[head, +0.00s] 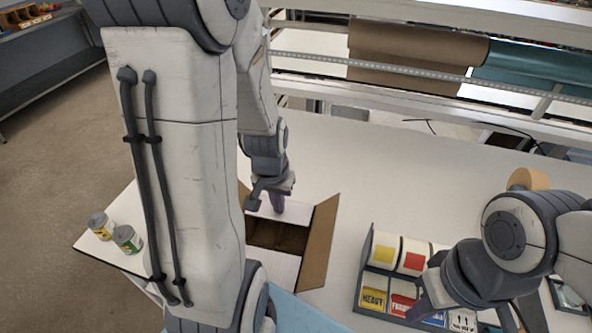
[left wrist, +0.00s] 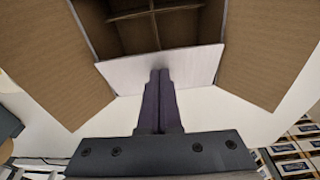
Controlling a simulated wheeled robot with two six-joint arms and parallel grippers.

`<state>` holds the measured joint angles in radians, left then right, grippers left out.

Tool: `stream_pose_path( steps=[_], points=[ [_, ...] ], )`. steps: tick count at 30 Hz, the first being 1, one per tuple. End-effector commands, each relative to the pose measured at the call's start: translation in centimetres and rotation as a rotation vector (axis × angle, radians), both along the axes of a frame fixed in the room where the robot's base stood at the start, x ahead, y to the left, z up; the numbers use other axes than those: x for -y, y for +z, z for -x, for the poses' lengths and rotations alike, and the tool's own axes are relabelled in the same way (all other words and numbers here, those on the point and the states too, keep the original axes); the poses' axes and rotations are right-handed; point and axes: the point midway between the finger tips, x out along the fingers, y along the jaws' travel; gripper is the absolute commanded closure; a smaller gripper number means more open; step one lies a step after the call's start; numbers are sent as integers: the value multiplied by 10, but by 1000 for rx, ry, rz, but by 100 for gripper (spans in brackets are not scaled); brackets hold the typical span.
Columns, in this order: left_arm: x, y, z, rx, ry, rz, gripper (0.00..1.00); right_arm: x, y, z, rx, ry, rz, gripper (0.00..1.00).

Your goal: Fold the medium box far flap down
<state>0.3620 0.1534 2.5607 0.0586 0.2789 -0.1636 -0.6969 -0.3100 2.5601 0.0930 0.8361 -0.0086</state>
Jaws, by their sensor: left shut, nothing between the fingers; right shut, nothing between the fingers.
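The medium box (head: 277,236) stands open on the table, with dividers inside. Its far flap (head: 262,210) has a white face and lies along the far edge of the opening; it also shows in the left wrist view (left wrist: 125,72). My left gripper (head: 277,203) is shut and empty. Its fingertips (left wrist: 160,74) overlap the far flap's white face in the left wrist view; I cannot tell whether they touch it. The right flap (head: 320,242) is brown and stands outward. My left arm hides the box's left side in the head view. My right gripper (head: 421,306) is shut and empty over the label rack.
The label rack (head: 366,265) with rolls and cards stands right of the box. Two cans, one yellow-labelled (head: 101,226) and one green-labelled (head: 127,239), stand at the left. A tape roll (head: 528,180) is at the right. The table (head: 400,170) behind the box is clear.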

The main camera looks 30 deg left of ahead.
Motion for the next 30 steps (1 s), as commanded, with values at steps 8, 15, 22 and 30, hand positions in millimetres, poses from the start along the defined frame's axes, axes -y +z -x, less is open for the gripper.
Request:
stream_pose_path(
  steps=[8, 15, 22, 30],
  points=[
    [0, 1, 0, 0, 0, 0, 100, 0, 1, 0, 0, 0, 0, 100],
    [0, 0, 0, 0, 0, 0, 100, 0, 0, 0, 0, 0, 0, 100],
    [0, -4, 0, 0, 0, 0, 100, 0, -4, 0, 0, 0, 0, 100],
    [0, -8, 0, 0, 0, 0, 100, 0, -8, 0, 0, 0, 0, 100]
  ],
)
